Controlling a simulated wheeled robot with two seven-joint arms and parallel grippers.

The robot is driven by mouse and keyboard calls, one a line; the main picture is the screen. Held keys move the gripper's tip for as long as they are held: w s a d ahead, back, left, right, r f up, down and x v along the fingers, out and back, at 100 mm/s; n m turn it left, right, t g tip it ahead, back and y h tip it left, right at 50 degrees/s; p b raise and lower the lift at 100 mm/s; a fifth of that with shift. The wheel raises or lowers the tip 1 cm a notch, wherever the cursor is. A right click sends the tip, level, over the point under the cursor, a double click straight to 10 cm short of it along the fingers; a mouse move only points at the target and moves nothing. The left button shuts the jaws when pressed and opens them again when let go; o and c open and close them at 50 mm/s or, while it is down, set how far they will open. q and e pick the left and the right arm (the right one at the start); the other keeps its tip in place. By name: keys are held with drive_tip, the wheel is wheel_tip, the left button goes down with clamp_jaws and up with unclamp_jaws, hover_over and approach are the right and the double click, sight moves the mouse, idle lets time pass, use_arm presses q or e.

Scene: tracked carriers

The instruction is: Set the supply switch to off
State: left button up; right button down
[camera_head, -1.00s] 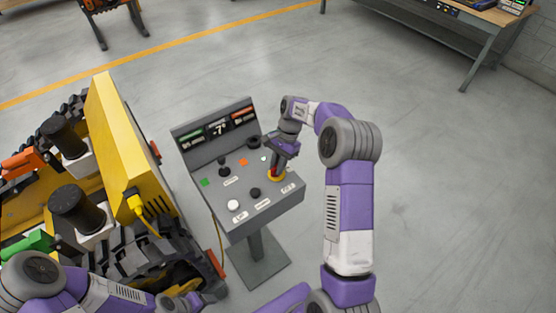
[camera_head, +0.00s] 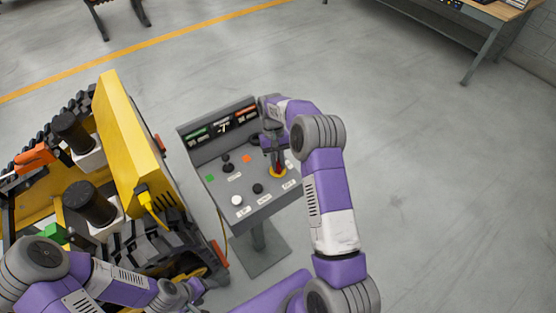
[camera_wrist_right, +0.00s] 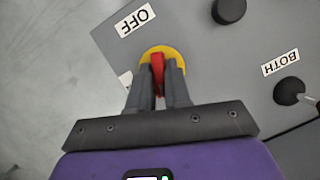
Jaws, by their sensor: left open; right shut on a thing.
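The supply switch is a red handle (camera_wrist_right: 157,68) on a round yellow base (camera_wrist_right: 178,54), with a white OFF label (camera_wrist_right: 134,19) close by in the right wrist view. In the head view the yellow base (camera_head: 278,174) sits at the right side of the grey control panel (camera_head: 222,185). My right gripper (camera_wrist_right: 158,88) is shut on the red handle, one finger on each side; it also shows in the head view (camera_head: 275,162). A second white label beside the base is mostly hidden by a finger. My left gripper (camera_head: 188,293) is low in the head view, away from the panel and empty.
The panel also carries a white knob (camera_head: 237,200), a black knob (camera_head: 258,188), a black joystick (camera_head: 227,164), an orange button (camera_head: 246,158) and a green button (camera_head: 210,178). A yellow tracked carrier (camera_head: 128,130) stands close on the left.

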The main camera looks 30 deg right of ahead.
drive_tip(key=shift+a+n+h, duration=0.15)
drive_tip(key=shift+n+h, duration=0.55)
drive_tip(key=shift+n, duration=1.1)
drive_tip(key=c, duration=1.2)
unclamp_jaws()
drive_tip(key=shift+o, duration=0.2)
drive_tip(key=shift+r, duration=0.15)
drive_tip(key=v, duration=0.7)
drive_tip(key=shift+r+p, duration=0.15)
drive_tip(key=shift+p, duration=0.25)
drive_tip(key=shift+w, duration=0.15)
